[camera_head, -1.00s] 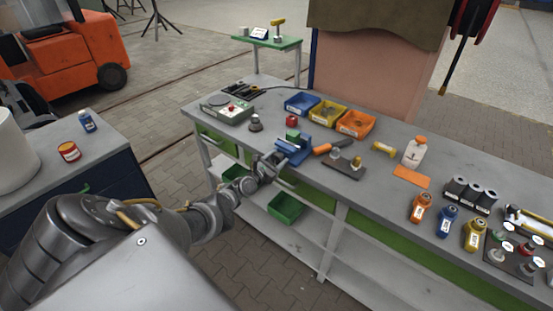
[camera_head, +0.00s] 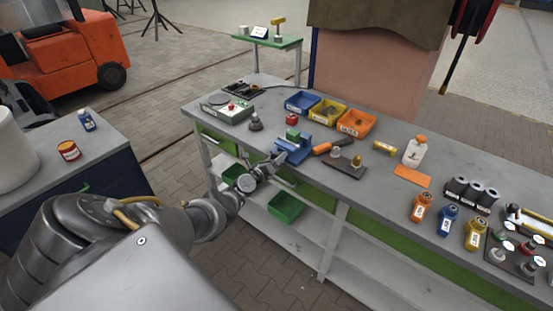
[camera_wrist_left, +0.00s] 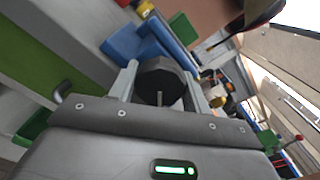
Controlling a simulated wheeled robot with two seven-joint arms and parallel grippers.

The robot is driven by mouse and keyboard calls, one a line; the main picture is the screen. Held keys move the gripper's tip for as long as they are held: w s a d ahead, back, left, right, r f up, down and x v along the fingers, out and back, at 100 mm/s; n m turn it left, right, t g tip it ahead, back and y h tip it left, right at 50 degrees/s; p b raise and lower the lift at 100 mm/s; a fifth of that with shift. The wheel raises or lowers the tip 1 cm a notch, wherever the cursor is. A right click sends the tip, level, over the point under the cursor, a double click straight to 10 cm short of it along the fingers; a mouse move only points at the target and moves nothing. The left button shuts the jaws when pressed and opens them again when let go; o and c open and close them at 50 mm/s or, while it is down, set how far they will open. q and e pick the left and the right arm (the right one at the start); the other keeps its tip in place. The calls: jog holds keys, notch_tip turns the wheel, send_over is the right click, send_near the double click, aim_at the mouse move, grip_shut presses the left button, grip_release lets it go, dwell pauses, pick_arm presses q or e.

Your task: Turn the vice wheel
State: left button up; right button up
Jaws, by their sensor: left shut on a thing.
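The blue vice (camera_head: 294,152) stands at the front edge of the grey workbench, with a green block (camera_head: 293,134) at its top. In the left wrist view the vice (camera_wrist_left: 124,42) and the green block (camera_wrist_left: 183,27) lie beyond my fingers. The vice wheel (camera_wrist_left: 160,84) is a dark, many-sided knob between the two fingers. My left gripper (camera_head: 274,160) is at the vice's front; in the left wrist view its fingers (camera_wrist_left: 160,92) are shut on the wheel. In the head view the wheel is hidden by the gripper. My right gripper is not in view.
Behind the vice are a red round piece (camera_head: 292,119) and blue, yellow and orange bins (camera_head: 355,123). An orange-handled tool (camera_head: 322,149) and a dark plate (camera_head: 344,168) lie right of it. A green bin (camera_head: 286,207) sits on the shelf below.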

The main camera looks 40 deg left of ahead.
pick_arm(q)
jog(key=shift+f+n, duration=0.1)
jog(key=shift+n, duration=0.4)
jog(key=o, duration=1)
